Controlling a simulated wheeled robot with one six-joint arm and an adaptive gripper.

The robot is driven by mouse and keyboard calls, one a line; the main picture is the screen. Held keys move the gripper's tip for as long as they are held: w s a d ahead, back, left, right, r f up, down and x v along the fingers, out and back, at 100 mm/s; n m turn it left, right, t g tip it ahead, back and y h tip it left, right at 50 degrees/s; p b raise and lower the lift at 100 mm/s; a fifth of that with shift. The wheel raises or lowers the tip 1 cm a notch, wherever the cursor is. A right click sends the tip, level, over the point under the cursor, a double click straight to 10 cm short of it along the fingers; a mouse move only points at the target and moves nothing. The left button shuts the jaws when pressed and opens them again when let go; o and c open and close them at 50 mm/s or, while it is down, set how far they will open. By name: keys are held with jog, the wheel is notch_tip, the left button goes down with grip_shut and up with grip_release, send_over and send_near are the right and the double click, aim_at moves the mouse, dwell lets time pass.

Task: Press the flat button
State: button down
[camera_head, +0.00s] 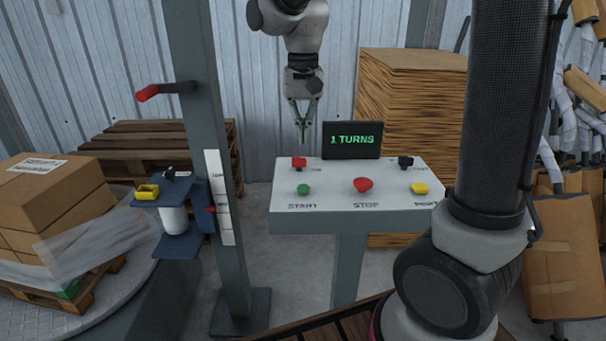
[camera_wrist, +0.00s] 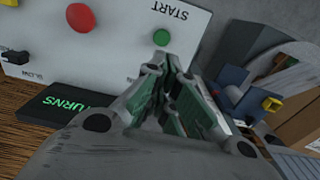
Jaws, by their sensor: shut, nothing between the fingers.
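The white-topped control panel (camera_head: 330,199) carries several controls. A small round green button (camera_head: 303,189) sits above the START label at the front left. A larger red STOP button (camera_head: 362,185) is in the middle, with a domed top, and a yellow button (camera_head: 419,188) is at the right. My gripper (camera_head: 303,140) is shut and empty, pointing down above the back left of the panel, apart from it. In the wrist view, the green button (camera_wrist: 161,38) shows just beyond the fingertips, near the START label. The red STOP button (camera_wrist: 81,17) is to its left.
A red switch (camera_head: 299,162) and a black switch (camera_head: 405,162) stand at the panel's back edge. A dark display (camera_head: 351,140) between them reads "1 TURNS". A grey post (camera_head: 212,160) rises left of the panel. Stacked brown sheets (camera_head: 410,95) stand behind.

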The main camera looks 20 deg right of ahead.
aim_at(303, 189)
notch_tip(303, 189, down, 12)
jog(key=shift+r, duration=0.2)
dwell(0.4)
